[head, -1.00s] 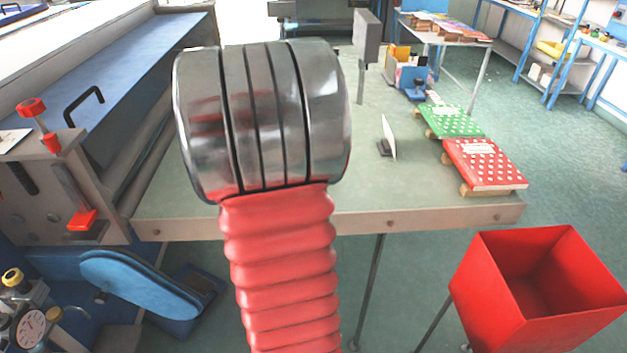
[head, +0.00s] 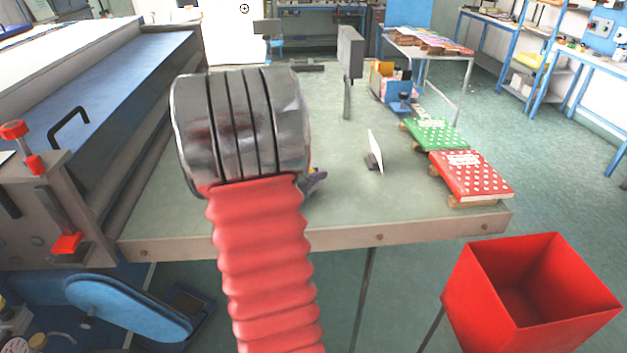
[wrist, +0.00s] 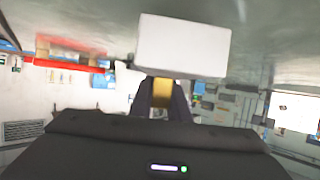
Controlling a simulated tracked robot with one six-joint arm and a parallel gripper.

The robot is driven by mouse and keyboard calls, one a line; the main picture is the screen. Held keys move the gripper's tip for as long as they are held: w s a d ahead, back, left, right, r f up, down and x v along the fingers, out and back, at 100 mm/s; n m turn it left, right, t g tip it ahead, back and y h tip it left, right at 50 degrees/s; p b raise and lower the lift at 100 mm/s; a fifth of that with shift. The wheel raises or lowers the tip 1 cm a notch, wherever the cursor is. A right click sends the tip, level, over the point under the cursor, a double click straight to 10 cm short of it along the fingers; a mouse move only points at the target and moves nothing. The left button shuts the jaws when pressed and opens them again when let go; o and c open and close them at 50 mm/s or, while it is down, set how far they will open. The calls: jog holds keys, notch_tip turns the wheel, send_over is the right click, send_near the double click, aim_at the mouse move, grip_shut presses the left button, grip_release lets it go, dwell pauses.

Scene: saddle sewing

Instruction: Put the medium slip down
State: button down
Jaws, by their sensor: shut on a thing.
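In the wrist view a pale, box-like slip (wrist: 183,47) is held at the tips of my gripper (wrist: 163,92). The dark fingers are shut on it, and a yellow patch shows between them. I take it for the medium slip; its size cannot be compared here. In the head view my thick red-and-silver arm hides the slip and most of the gripper. Only a dark piece of the gripper (head: 316,182) shows, just right of the silver part, over the green-grey table (head: 330,215). Whether the slip touches the table cannot be told.
A small upright white card (head: 376,152) stands right of my arm. Further right lie a red dotted booklet (head: 470,176) and a green one (head: 437,134). A grey post (head: 349,70) stands behind. A red bin (head: 530,295) is beyond the front edge. The table's front middle is bare.

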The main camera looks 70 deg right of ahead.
jog(key=shift+f, duration=0.8)
jog(key=shift+f, duration=0.1)
jog(key=c, duration=1.7)
grip_release()
jog(key=shift+w+a+r, duration=0.2)
jog(key=shift+a+r, duration=0.1)
jog(key=shift+a, duration=0.15)
jog(key=v, duration=1.1)
jog(key=shift+s, duration=0.1)
